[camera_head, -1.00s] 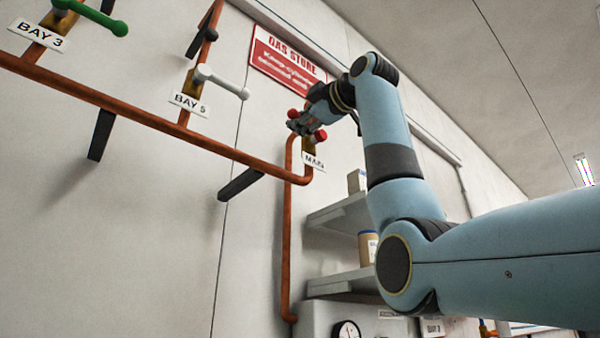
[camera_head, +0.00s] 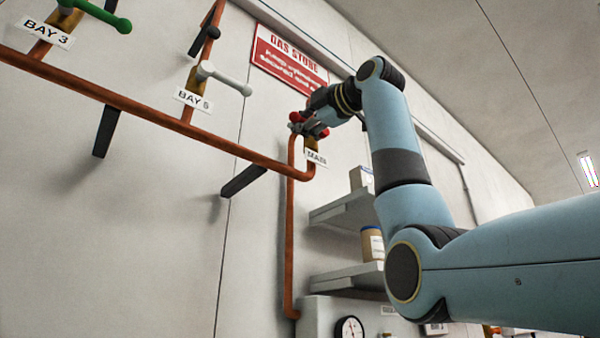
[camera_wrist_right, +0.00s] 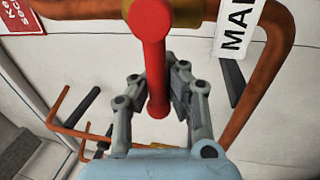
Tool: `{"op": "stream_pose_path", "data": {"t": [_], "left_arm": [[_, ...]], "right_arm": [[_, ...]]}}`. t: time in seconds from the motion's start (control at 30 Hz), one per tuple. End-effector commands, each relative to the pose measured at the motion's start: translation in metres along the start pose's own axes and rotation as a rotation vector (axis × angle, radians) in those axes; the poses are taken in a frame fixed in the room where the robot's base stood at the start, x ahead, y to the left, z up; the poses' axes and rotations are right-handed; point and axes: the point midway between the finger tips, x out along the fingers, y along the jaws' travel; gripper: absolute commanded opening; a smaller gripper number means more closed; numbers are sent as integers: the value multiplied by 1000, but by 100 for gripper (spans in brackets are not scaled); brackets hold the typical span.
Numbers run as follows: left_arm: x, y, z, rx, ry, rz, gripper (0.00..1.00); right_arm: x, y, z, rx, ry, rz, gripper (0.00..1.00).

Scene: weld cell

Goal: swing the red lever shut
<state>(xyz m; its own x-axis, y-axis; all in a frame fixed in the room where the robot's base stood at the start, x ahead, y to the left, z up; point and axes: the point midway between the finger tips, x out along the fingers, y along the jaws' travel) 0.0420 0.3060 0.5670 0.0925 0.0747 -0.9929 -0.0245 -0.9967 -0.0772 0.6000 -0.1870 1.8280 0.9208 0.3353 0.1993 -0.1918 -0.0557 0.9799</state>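The red lever (camera_wrist_right: 154,55) is on the pipe by the MAIN tag (camera_wrist_right: 237,28). In the right wrist view it runs down the picture, its broad rounded end at the top. In the head view only red parts (camera_head: 296,117) show beside my gripper, which hides the rest. My left gripper is in neither view.
A copper pipe (camera_head: 150,122) runs along the wall, with a green lever (camera_head: 100,15) at BAY 3 and a white lever (camera_head: 224,80) at BAY 5. Dark brackets (camera_head: 243,181) stick out below.

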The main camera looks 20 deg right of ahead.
Motion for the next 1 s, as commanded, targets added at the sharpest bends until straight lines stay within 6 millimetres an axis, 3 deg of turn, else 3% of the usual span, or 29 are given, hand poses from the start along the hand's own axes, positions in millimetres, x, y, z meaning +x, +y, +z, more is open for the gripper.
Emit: {"op": "stream_pose_path", "data": {"t": [0.03, 0.3, 0.67, 1.0], "left_arm": [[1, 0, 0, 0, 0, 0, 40], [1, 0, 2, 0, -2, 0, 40], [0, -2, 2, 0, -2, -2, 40], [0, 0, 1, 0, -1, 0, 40]], "right_arm": [[1, -7, -3, 3, 11, -17, 5], [1, -5, -2, 2, 6, -14, 39], [-7, -3, 0, 1, 2, -9, 39], [-78, -3, 1, 0, 0, -9, 39]]}}
